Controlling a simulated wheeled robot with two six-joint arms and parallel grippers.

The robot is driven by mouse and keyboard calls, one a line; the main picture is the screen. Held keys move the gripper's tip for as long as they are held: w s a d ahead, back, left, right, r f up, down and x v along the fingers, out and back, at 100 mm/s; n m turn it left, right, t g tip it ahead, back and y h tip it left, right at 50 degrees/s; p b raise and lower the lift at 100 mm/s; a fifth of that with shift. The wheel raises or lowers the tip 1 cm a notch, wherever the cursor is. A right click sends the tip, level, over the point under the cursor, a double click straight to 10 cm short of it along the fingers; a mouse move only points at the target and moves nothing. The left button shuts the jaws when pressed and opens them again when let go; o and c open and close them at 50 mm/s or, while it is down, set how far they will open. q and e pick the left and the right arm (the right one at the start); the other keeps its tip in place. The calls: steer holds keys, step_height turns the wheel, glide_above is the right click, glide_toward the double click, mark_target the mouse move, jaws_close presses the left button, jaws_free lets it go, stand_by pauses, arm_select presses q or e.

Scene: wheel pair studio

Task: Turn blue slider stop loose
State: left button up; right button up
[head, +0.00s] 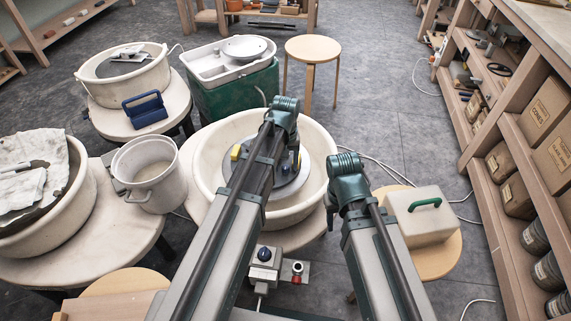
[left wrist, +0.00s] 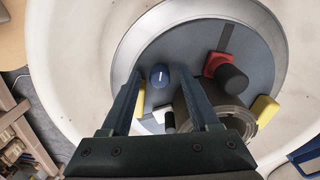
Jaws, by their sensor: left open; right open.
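The blue slider stop is a round blue knob (left wrist: 160,76) with a white line on top, seen in the left wrist view on the dark grey wheel disc (left wrist: 255,47). My left gripper (left wrist: 160,82) is open, one finger on each side of the knob in the picture. Gaps show on both sides; I cannot tell whether the tips are down around it or above it. A yellow pad (left wrist: 141,103) and a pale block (left wrist: 161,115) lie just below the knob. In the head view my arm mostly covers the disc and hides the left gripper. My right gripper is out of view.
A bucket (head: 150,173) stands left; a case with a green handle (head: 418,222) stands right.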

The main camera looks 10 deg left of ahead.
mark_target(286, 169)
arm_select(q)
steer(key=shift+r, duration=0.1)
step_height(286, 169, up, 14)
steer(key=p, duration=1.3)
steer(key=shift+f+p, duration=0.2)
steer(key=shift+p, duration=0.2)
steer(key=s+d+m+y, duration=0.1)
steer(key=s+d+m, duration=0.2)
steer(key=s, duration=0.7)
steer(key=s+d+m, duration=0.3)
steer(key=s+m, duration=0.1)
steer(key=s, duration=0.6)
step_height(286, 169, up, 12)
steer(key=w+p, duration=0.2)
steer(key=p, duration=1)
steer(key=shift+r, duration=0.2)
steer(key=shift+w+d, duration=0.1)
